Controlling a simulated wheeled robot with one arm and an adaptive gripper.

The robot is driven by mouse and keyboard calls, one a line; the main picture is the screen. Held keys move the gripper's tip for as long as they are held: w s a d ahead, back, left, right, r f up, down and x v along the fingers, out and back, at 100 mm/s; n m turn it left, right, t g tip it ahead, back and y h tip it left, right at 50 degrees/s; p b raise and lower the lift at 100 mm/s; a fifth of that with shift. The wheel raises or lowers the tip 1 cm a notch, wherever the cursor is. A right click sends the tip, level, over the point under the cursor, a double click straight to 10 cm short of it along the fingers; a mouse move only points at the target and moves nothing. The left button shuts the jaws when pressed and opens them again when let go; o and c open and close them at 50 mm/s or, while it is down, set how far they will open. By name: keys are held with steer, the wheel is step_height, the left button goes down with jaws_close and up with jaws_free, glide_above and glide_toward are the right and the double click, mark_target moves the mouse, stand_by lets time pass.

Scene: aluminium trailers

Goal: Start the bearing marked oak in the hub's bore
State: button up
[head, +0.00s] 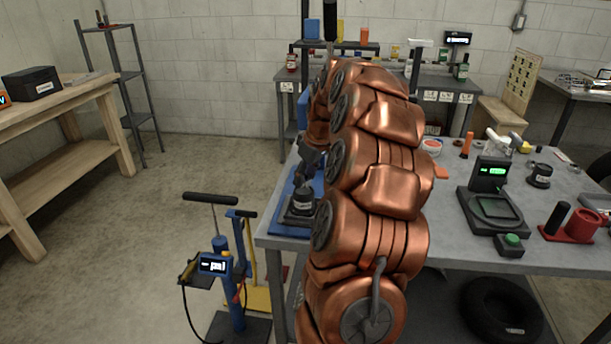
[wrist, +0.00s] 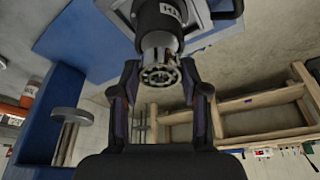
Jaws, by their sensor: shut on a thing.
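In the wrist view a metal bearing (wrist: 160,77) with visible balls sits between the two fingertips of my gripper (wrist: 161,88), which is shut on it. I cannot read any mark on the bearing. Right beyond it is a dark round body with a white label (wrist: 169,12), likely the hub; I cannot tell whether the bearing touches it or enters its bore. In the head view my gripper (head: 305,168) points down over a dark labelled piece (head: 301,203), apparently the same hub, on the blue board (head: 285,229). My arm hides the bearing there.
A metal post with a round flange (wrist: 67,117) stands on the blue board in the wrist view. A blue floor stand (head: 229,285) is at front left.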

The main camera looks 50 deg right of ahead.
steer(key=shift+f+b, duration=0.8)
steer(key=shift+f, duration=0.4)
stand_by(0.5)
steer(key=o, duration=1.3)
steer(key=shift+r, duration=0.15)
steer(key=v, duration=1.1)
steer(key=shift+s+d+r, duration=0.1)
steer(key=shift+s+r, duration=0.1)
steer(key=shift+r, duration=0.15)
